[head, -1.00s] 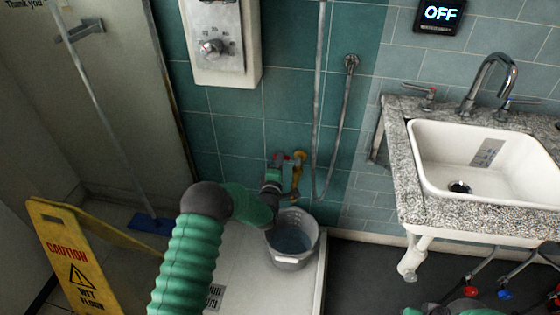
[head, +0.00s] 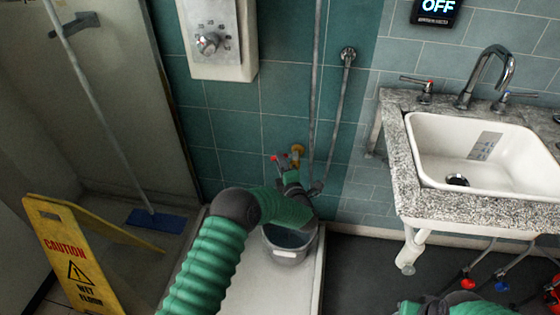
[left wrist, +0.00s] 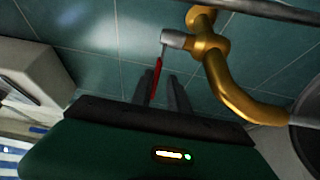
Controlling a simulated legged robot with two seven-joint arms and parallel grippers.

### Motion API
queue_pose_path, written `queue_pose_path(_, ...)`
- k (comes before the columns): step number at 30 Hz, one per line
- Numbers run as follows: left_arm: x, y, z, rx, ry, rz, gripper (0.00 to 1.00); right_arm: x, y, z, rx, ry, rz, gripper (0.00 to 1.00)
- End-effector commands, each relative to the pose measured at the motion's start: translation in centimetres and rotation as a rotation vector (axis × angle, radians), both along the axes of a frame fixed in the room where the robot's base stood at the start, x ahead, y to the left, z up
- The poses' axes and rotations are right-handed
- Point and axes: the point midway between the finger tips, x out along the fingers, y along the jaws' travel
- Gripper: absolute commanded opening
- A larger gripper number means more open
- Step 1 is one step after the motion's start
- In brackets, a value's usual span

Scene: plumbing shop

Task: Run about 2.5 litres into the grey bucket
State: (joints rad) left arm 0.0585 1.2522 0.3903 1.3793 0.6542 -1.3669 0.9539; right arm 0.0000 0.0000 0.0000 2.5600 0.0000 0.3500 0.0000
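The grey bucket (head: 285,254) stands on the white shower tray below the brass tap (head: 297,152). My left forearm and gripper hide part of its rim, and its inside looks dark. My left gripper (head: 283,166) is at the tap, above the bucket. In the left wrist view, the two dark fingers (left wrist: 163,92) stand apart, with the tap's red lever (left wrist: 156,78) between them. The lever runs from the brass tap body (left wrist: 207,45); I cannot tell whether a finger touches it. No water stream is visible.
A white sink (head: 485,190) in a granite counter stands at the right. A wall display (head: 436,10) reads OFF. A yellow wet-floor sign (head: 62,255) and a blue mop (head: 157,221) stand at the left. A hose (head: 334,120) and pipe hang right of the tap.

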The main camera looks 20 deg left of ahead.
Motion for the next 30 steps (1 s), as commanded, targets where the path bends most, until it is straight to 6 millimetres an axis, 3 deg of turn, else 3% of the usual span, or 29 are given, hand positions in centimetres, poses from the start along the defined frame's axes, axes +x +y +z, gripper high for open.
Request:
queue_pose_path(10,0.0,0.0,0.4,0.002,-0.007,0.002,0.29,0.0,0.0,0.1,0.0,0.0,0.0,0.46)
queue_pose_path(14,-1.1,-0.8,0.7,0.002,-0.006,-0.001,0.29,0.0,0.0,0.9,0.0,0.0,0.0,0.46)
queue_pose_path(24,-8.8,-6.4,0.7,0.002,-0.002,-0.003,0.29,0.0,0.0,4.2,0.0,0.0,0.0,0.46)
queue_pose_path(30,-12.4,-8.9,0.5,0.002,-0.005,-0.001,0.29,0.0,0.0,5.2,0.0,0.0,0.0,0.46)
